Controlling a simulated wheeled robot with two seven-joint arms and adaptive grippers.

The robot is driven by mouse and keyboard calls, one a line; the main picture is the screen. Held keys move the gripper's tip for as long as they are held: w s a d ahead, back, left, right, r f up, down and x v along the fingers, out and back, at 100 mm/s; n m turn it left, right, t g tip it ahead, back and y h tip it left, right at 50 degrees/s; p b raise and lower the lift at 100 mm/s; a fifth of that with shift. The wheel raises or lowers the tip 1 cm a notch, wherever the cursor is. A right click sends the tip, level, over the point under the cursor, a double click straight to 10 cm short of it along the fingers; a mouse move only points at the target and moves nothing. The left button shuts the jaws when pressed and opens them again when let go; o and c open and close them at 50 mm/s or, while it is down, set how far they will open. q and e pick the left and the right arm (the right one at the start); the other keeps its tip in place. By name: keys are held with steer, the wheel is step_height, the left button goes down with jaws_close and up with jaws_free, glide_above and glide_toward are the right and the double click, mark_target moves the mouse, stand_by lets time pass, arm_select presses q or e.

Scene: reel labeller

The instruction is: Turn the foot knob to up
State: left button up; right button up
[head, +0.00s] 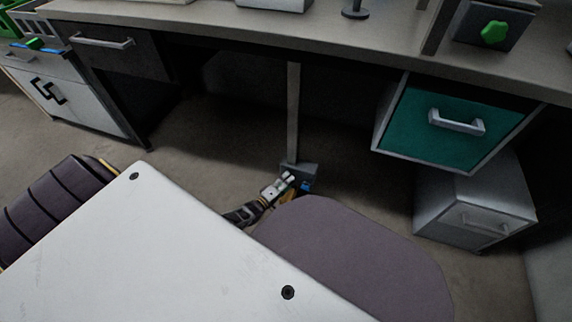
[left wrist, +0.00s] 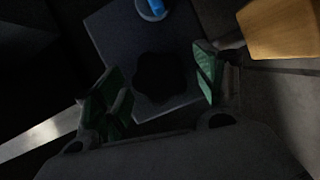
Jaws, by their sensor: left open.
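The foot knob (left wrist: 160,76) is a dark, lobed knob on the face of a grey box (left wrist: 112,38). In the head view this box (head: 298,168) sits on the floor at the foot of the post under the desk. My left gripper (head: 288,181) is down beside the box. In the left wrist view my left gripper (left wrist: 163,86) is open, with one green-padded finger on each side of the knob. I cannot tell whether the pads touch it. The knob's pointer or marks are too dark to read. My right gripper is not in view.
A blue part (left wrist: 154,8) in a pale ring sits by the box's far edge. An orange-brown block (left wrist: 283,30) is close on the right. The desk (head: 250,38) overhangs the spot. A teal drawer (head: 445,128) and a grey cabinet (head: 470,205) stand to the right.

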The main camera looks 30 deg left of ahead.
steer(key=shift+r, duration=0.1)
arm_select(q)
steer(key=shift+c, duration=1.1)
steer(key=c, duration=0.8)
